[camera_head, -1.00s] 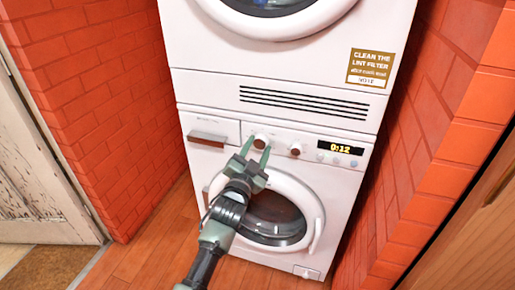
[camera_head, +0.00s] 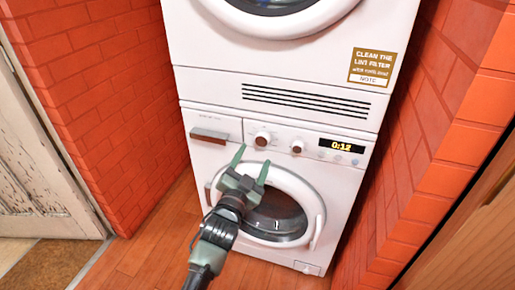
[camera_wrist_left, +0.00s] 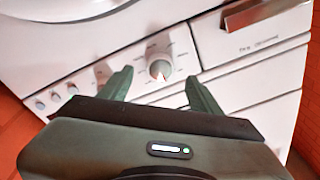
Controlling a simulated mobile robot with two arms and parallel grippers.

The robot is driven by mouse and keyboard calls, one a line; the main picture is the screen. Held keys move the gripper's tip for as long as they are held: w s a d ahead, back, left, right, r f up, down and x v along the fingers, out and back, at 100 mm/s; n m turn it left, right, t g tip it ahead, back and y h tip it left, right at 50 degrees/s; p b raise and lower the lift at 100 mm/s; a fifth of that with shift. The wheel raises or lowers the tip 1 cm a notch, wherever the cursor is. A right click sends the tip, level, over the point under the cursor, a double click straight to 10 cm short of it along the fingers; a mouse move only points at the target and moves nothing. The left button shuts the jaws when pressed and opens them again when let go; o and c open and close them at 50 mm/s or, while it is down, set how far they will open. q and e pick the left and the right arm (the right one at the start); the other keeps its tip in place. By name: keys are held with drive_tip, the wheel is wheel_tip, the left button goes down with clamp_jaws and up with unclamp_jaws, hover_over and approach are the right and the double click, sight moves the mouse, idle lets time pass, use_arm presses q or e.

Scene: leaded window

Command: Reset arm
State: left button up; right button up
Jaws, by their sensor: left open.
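My left gripper (camera_head: 252,168) is open and empty in front of the lower washing machine (camera_head: 180,150), just below its control panel. Its two green fingers point up toward a round knob (camera_head: 263,139) and stand apart from it. In the left wrist view the left gripper (camera_wrist_left: 157,92) shows its fingers spread, with the knob (camera_wrist_left: 160,69) between them in the picture. The gripper and arm hide part of the round door (camera_head: 283,215). My right gripper does not show.
A second white machine (camera_head: 215,60) is stacked on top. A display (camera_head: 341,145) reads 0:12, beside another knob (camera_head: 297,146). Brick walls (camera_head: 95,90) close in on both sides. A worn white door (camera_head: 35,170) stands at left. Wooden floor (camera_head: 150,245) is clear.

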use_arm(q)
drive_tip(key=shift+v, duration=0.95)
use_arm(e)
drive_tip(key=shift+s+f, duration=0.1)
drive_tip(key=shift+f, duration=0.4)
use_arm(q)
drive_tip(key=shift+f, duration=0.1)
